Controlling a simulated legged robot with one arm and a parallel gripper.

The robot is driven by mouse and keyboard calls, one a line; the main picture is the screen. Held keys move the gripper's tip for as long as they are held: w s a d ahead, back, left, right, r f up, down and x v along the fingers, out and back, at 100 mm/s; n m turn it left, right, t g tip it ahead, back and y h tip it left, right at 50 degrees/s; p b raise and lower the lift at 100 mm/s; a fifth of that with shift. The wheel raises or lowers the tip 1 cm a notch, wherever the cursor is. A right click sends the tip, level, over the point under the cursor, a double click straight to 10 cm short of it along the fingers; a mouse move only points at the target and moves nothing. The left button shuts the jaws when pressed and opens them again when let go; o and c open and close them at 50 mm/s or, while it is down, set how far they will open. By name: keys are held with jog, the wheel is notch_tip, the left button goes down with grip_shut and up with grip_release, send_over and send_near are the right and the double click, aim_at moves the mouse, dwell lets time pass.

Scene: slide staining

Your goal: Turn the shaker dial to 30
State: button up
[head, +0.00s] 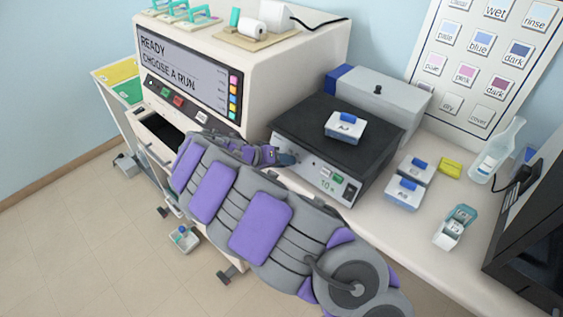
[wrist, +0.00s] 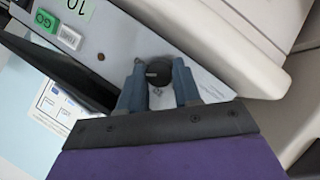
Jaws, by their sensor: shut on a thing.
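The shaker (head: 300,122) has a black platform and a pale front panel, and stands on the counter right of the large stainer. Its small green display (head: 327,184) appears to read 10, and the same figure shows in the wrist view (wrist: 79,7). The round black dial (wrist: 158,72) is on the panel, between the two blue-grey fingers of my gripper (wrist: 159,84). My gripper is shut on the dial. In the head view my gripper (head: 285,158) is at the left part of the panel and hides the dial.
A blue-clipped box (head: 345,127) sits on the shaker platform. A green GO button (wrist: 44,20) is beside the display. More boxes (head: 405,192), a yellow block (head: 450,167) and a bottle (head: 497,150) stand to the right. The stainer (head: 190,75) rises on the left.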

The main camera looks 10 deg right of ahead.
jog(key=shift+s+f+m+y, duration=0.15)
jog(key=shift+m+y, duration=0.45)
jog(key=shift+m, duration=0.8)
jog(key=shift+t, duration=0.3)
jog(key=o, duration=0.8)
jog(key=shift+w, duration=0.2)
jog(key=shift+o, duration=1.2)
jog(key=shift+a, duration=0.1)
jog(key=p+v, duration=0.3)
jog(key=v, duration=1.4)
jog(key=shift+p, duration=0.35)
